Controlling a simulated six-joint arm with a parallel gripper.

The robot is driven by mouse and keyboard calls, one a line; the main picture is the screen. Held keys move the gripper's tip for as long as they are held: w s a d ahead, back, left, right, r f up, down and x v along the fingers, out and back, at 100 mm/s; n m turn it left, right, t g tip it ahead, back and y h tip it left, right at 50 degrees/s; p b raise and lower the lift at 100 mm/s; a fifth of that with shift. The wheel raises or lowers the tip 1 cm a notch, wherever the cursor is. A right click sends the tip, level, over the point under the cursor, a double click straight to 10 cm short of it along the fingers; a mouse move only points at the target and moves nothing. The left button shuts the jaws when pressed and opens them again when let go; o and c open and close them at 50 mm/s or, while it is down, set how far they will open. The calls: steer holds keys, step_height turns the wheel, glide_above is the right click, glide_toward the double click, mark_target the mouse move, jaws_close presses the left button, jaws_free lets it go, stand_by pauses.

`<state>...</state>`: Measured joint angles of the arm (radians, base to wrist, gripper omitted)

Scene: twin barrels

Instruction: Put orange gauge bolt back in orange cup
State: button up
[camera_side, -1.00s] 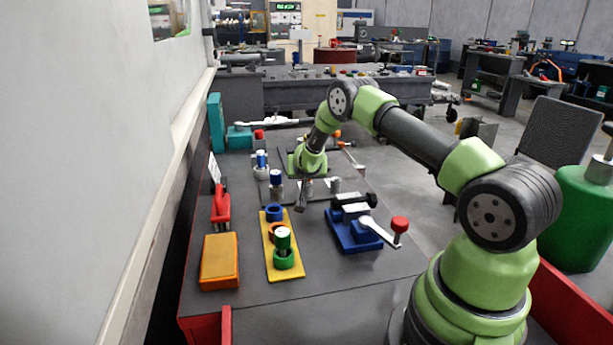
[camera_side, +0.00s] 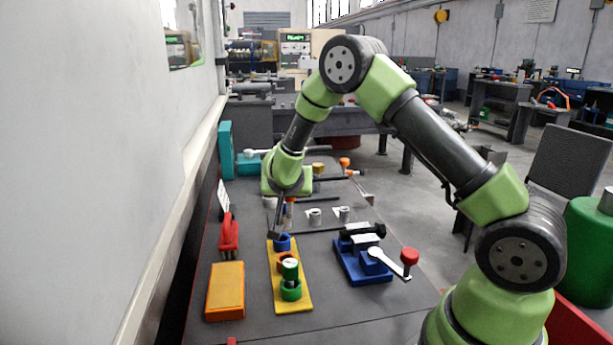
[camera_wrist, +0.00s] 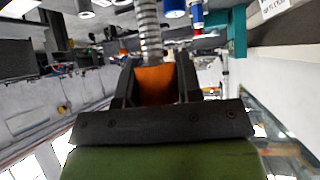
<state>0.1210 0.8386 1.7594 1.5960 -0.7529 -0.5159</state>
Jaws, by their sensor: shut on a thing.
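My gripper (camera_side: 282,218) is shut on the orange gauge bolt. In the wrist view, its orange head (camera_wrist: 155,85) sits between the jaws, and a silver threaded shank extends beyond them. A yellow plate (camera_side: 302,303) carries a row of cups. The orange cup (camera_side: 284,259) is in the middle, between the blue cup (camera_side: 282,243) and the green cup (camera_side: 291,292). A green gauge bolt (camera_side: 290,268) stands in the green cup and partly overlaps the orange cup. My gripper is above and behind the blue cup.
Two silver barrels (camera_side: 315,216) stand behind and to the right of the plate. A blue fixture with a red-knobbed lever (camera_side: 410,257) is to the right. An orange box (camera_side: 226,291) and red-handled tool (camera_side: 229,236) are to the left, near the wall.

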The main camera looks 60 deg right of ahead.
steer(key=s+a, duration=0.1)
steer(key=a, duration=0.2)
steer(key=s+a, duration=0.1)
steer(key=a, duration=0.1)
steer(key=shift+s+a+r, duration=0.15)
steer(key=shift+s+r, duration=0.1)
steer(key=shift+s, duration=0.1)
steer(key=shift+f, duration=0.1)
steer(key=shift+f, duration=2.8)
steer(key=shift+f, duration=1.85)
steer(key=o, duration=1.1)
steer(key=v, duration=1)
steer(key=shift+f, duration=0.15)
